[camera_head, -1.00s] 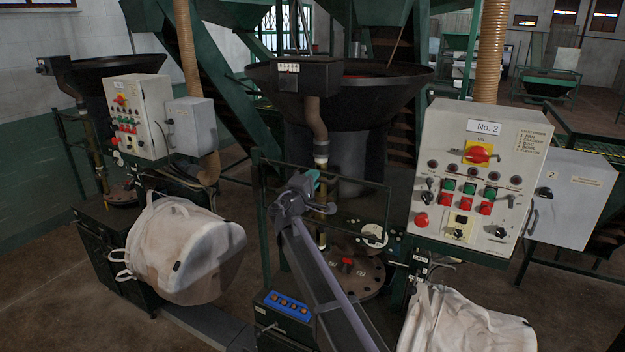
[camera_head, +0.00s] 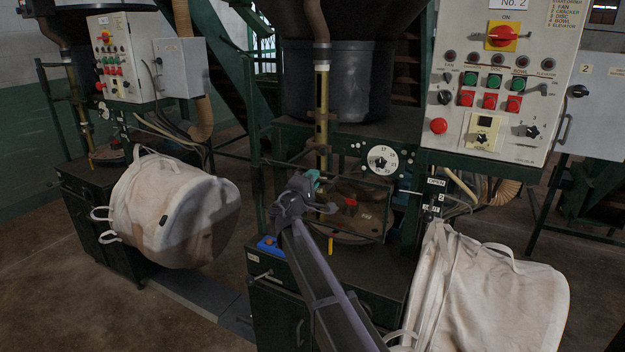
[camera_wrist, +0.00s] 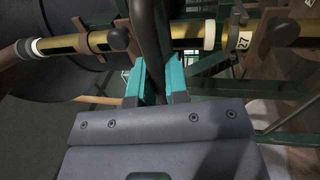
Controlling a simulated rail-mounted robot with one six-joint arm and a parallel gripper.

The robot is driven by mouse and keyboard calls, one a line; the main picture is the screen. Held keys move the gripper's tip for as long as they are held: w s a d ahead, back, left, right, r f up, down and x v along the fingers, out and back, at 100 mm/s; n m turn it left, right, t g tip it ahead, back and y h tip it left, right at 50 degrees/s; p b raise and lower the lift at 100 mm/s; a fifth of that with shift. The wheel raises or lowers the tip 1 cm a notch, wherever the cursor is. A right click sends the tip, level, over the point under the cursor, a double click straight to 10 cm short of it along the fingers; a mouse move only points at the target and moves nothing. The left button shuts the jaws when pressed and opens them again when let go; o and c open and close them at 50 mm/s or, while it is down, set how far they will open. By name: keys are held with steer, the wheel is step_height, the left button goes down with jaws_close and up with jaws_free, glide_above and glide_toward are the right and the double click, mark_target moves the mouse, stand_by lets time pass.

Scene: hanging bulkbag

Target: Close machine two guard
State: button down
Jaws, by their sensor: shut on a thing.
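Machine two is the one under the panel marked No. 2 (camera_head: 500,80). Its guard (camera_head: 357,233) is a thin dark green frame that stands around the front of the round brown disc plate (camera_head: 372,208) in the head view. The disc has a red knob on it. My gripper (camera_head: 318,187) is at the guard's upper left part in the head view. In the wrist view my gripper's teal fingertips (camera_wrist: 156,82) are closed about a dark bar (camera_wrist: 150,40) that looks like part of the guard frame. The exact contact is partly hidden in the head view.
A white bulk bag (camera_head: 495,290) hangs at the right front, and another (camera_head: 170,215) at the left machine. A brass pipe (camera_head: 322,115) rises behind my gripper. An OPEN label (camera_head: 436,182) is right of the guard.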

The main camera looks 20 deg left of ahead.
step_height(320, 180, down, 11)
steer(key=b, duration=0.8)
steer(key=shift+s+r, duration=0.1)
steer(key=shift+r, duration=0.05)
steer(key=shift+d, duration=0.1)
steer(key=c, duration=1.2)
jaws_free()
steer(key=shift+o, duration=0.2)
steer(key=b, duration=0.2)
glide_toward(318, 202)
steer(key=v, duration=0.4)
steer(key=shift+s, duration=0.25)
